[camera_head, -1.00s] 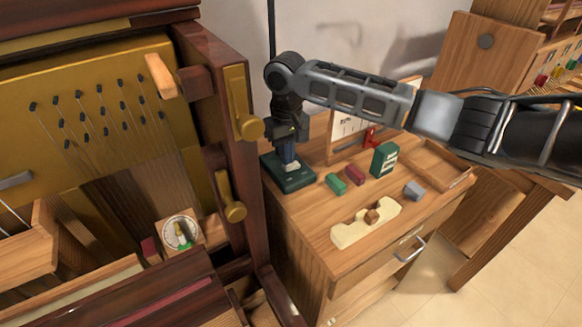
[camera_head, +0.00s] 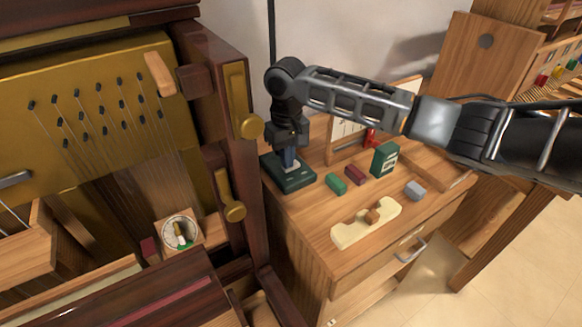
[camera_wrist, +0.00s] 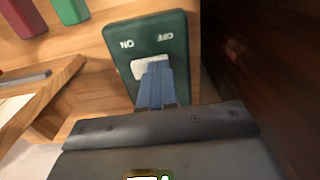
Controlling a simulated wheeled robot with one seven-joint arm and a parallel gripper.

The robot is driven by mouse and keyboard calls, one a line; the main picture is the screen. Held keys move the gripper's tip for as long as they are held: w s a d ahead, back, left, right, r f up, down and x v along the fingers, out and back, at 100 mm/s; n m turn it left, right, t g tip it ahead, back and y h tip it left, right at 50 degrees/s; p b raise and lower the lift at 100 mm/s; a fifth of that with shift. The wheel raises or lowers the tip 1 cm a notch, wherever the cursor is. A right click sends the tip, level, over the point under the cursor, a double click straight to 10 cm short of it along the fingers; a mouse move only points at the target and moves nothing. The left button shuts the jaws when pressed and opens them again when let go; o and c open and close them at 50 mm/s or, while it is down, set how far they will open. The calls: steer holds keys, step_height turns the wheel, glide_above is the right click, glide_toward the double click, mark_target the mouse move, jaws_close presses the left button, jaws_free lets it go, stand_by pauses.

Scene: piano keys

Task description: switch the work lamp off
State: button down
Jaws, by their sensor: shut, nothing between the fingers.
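The dark green work lamp base (camera_head: 288,181) stands at the left back of the wooden workbench. A thin black pole (camera_head: 271,30) rises behind my arm; the lamp's head is not in view. In the wrist view the base (camera_wrist: 177,33) shows a pale rocker switch (camera_wrist: 141,67), with ON to its left and OFF to its right, both upside down. My gripper (camera_head: 289,164) points down over the base. In the wrist view its blue fingers (camera_wrist: 154,72) are shut, empty, and at the rocker, covering part of it. I cannot tell whether they press it.
A green block (camera_head: 336,183), a dark red block (camera_head: 355,175), a green box (camera_head: 385,159) and a grey block (camera_head: 415,190) lie to the right. A cream piece (camera_head: 350,233) lies in front. The dark piano frame (camera_head: 235,150) stands close on the left.

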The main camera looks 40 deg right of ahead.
step_height(320, 180, up, 7)
steer(key=p, duration=0.7)
stand_by(0.4)
steer(key=shift+s+f, duration=0.1)
stand_by(0.4)
